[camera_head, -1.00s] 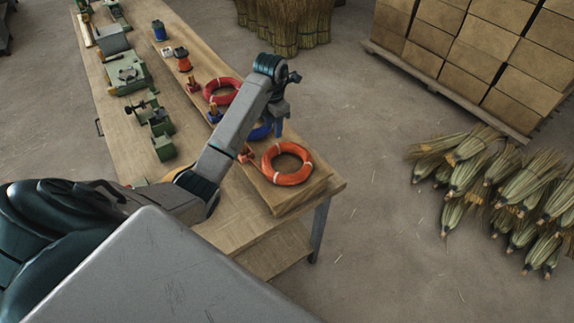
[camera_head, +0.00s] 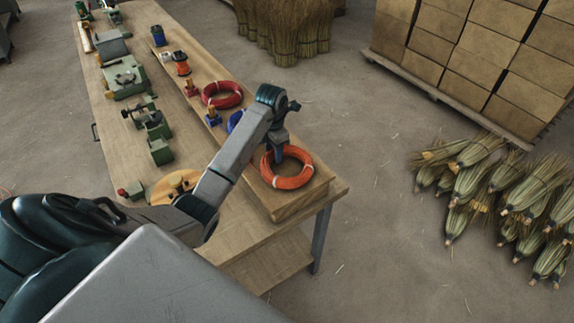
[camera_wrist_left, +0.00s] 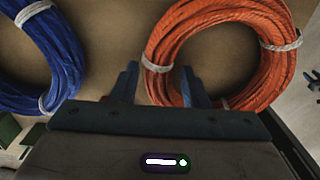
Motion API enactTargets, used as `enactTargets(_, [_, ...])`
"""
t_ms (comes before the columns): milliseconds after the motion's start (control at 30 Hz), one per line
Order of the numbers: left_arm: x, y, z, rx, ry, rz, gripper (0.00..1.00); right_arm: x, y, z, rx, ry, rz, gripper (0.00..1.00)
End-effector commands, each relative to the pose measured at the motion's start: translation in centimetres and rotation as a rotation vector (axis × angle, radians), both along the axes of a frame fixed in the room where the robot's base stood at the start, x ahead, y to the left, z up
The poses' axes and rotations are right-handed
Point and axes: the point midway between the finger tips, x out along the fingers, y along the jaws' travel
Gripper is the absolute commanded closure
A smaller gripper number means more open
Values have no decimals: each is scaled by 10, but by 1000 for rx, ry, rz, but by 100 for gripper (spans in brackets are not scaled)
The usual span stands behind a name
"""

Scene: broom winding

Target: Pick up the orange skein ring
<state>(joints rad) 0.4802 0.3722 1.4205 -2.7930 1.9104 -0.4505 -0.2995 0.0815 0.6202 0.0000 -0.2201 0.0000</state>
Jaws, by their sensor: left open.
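The orange skein ring (camera_head: 292,181) lies flat on a raised wooden board at the near end of the workbench, tied with white bands. It also shows in the left wrist view (camera_wrist_left: 160,47). My left gripper (camera_head: 279,158) is open and points down at the ring's far left part. In the left wrist view its two fingers (camera_wrist_left: 160,85) stand on either side of the ring's left strand, one inside the loop. I cannot tell how far down the fingers reach. My right gripper does not show.
A blue ring (camera_wrist_left: 48,60) lies left of the orange one, mostly hidden by my arm in the head view. A red ring (camera_head: 222,95) lies farther back. Green machines (camera_head: 158,150) line the bench's left side. Broom bundles (camera_head: 475,165) lie on the floor.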

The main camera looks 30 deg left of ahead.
Motion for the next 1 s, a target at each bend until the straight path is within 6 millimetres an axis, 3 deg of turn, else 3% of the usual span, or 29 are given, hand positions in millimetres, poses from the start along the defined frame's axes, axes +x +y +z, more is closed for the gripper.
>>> enactTargets(133, [0, 0, 0, 0, 0, 0, 63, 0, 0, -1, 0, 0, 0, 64])
enactTargets(333, [0, 0, 0, 0, 0, 0, 100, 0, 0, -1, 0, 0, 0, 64])
enactTargets(767, [1, 0, 6, 0, -2, 0, 100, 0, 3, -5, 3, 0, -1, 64])
enactTargets(900, [1, 0, 22, 1, -6, 0, 100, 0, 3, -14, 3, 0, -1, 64])
enactTargets(1000, [1, 0, 49, 0, -2, 0, 100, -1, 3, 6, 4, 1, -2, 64])
